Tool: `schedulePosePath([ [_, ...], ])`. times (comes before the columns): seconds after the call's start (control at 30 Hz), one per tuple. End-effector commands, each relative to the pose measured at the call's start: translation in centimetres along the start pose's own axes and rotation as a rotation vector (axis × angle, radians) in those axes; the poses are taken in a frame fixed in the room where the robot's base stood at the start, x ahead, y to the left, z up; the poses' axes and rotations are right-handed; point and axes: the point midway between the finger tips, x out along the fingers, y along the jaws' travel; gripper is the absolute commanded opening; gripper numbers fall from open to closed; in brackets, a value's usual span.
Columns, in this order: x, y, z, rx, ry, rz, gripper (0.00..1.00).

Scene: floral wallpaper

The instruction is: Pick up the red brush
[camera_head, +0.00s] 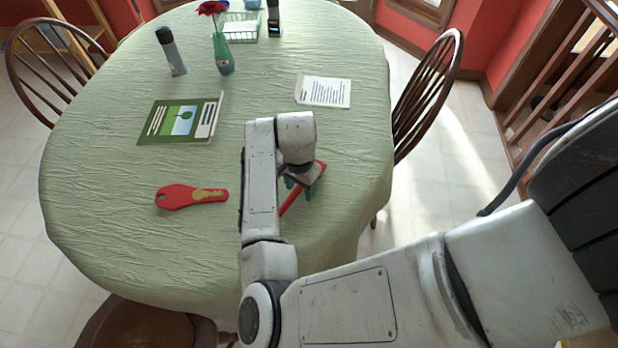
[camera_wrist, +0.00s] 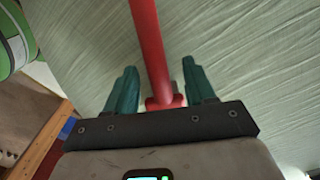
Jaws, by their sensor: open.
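A long, thin red object (camera_head: 291,203), which looks like the red brush, lies slantwise on the table under my gripper (camera_head: 301,188). My arm hides part of it. In the wrist view its red shaft (camera_wrist: 150,45) runs between the two teal fingers of my gripper (camera_wrist: 158,75) and ends in a wider red piece near the palm. The fingers are apart, with a gap on each side of the shaft. A flat red paddle-shaped thing (camera_head: 178,197) with a tan patch lies to the left of my gripper.
The table (camera_head: 110,225) has a wrinkled green cloth. A green booklet (camera_head: 160,140), a white paper card (camera_head: 325,91), a grey cylinder (camera_head: 172,55), a teal vase (camera_head: 223,60) with a red flower, and a green basket (camera_head: 240,30) stand farther back. Wooden chairs (camera_head: 430,90) surround it.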

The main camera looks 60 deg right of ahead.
Motion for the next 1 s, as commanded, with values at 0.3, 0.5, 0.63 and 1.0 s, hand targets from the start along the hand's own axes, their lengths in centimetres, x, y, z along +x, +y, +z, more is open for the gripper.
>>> schedulePosePath([
  [0.3,-0.04,-0.01,0.01,-0.001,0.0,0.0,0.32],
  [0.5,-0.06,-0.02,0.01,-0.001,0.0,0.0,0.13],
  [0.63,-0.06,-0.02,0.01,-0.001,0.0,0.0,0.01],
  [1.0,-0.21,-0.04,0.0,-0.001,0.001,-0.001,0.0],
])
